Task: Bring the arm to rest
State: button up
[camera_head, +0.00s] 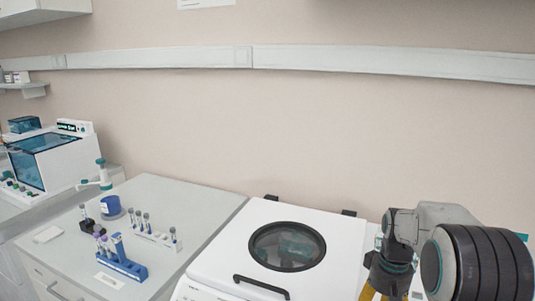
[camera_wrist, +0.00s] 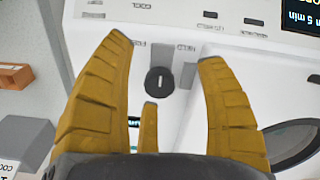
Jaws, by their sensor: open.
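My gripper (camera_wrist: 160,45) shows in the wrist view with its yellow fingers spread apart and nothing between them. It is in front of a white machine panel with a black knob (camera_wrist: 159,81), which shows between the fingers. Whether the fingers touch the panel I cannot tell. In the head view my arm stands at the lower right, folded near the right side of the white centrifuge (camera_head: 345,237). Only a little of the yellow fingers shows there, at the bottom edge, and the fingertips are out of frame. The centrifuge lid is closed.
Left of the centrifuge, a bench (camera_head: 205,198) holds a blue tube rack (camera_head: 122,266), a white rack (camera_head: 152,238) with several tubes, and a blue round container (camera_head: 111,206). A white device with a blue window (camera_head: 45,163) stands far left.

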jog(key=s+a+r+t, duration=0.1)
jog(key=s+a+r, duration=0.1)
jog(key=s, duration=0.5)
jog(key=s+a+r+t, duration=0.2)
jog(key=s+a+r, duration=0.1)
jog(key=s, duration=0.5)
jog(key=s+a+r+t, duration=0.1)
jog(key=s+a+r, duration=0.2)
jog(key=s, duration=0.4)
jog(key=shift+s+a+r, duration=0.15)
jog(key=shift+s+a, duration=0.05)
jog(key=shift+a, duration=0.25)
jog(key=shift+c, duration=0.2)
